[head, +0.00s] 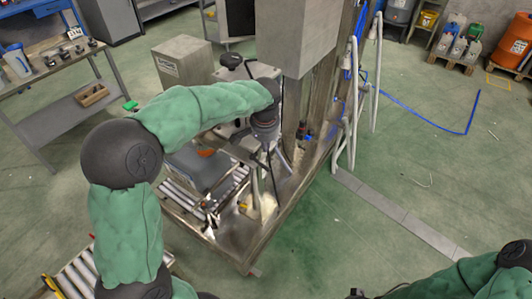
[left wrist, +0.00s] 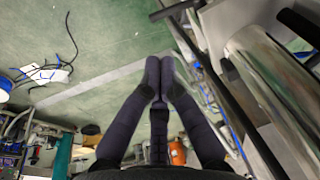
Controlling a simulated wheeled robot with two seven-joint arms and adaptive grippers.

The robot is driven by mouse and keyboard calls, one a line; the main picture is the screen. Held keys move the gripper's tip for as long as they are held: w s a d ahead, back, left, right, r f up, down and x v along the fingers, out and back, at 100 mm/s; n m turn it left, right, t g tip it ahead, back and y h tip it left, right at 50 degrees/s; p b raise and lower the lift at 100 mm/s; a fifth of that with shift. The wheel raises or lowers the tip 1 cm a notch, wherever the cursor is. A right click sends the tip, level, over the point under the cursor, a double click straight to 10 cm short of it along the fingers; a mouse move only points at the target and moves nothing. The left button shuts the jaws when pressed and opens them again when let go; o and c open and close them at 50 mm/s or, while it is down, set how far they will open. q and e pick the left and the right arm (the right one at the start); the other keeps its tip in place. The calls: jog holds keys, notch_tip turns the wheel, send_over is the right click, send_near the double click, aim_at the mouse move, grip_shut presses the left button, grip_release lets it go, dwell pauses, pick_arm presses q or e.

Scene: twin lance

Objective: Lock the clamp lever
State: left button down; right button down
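My left gripper (head: 284,160) points down beside the machine's metal column in the head view, with my forearm above it. In the left wrist view its two dark fingers (left wrist: 160,68) run together at the tips, with nothing seen between them. A black lever with a round knob (head: 232,61) stands at the machine's back, apart from the gripper. I cannot tell whether it is the clamp lever. A black bar (left wrist: 298,26) also shows at the top right of the wrist view, clear of the fingers. My right arm enters at the lower right; its gripper is mostly cut off.
A tall grey metal column (head: 297,40) rises right behind my left gripper. White bent rails (head: 352,110) stand to the right. Green floor (head: 420,150) is open farther right.

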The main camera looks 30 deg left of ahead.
aim_at(267, 168)
pick_arm(q)
jog(key=b+x, duration=0.5)
jog(key=x, duration=0.8)
jog(key=shift+w+f, duration=0.1)
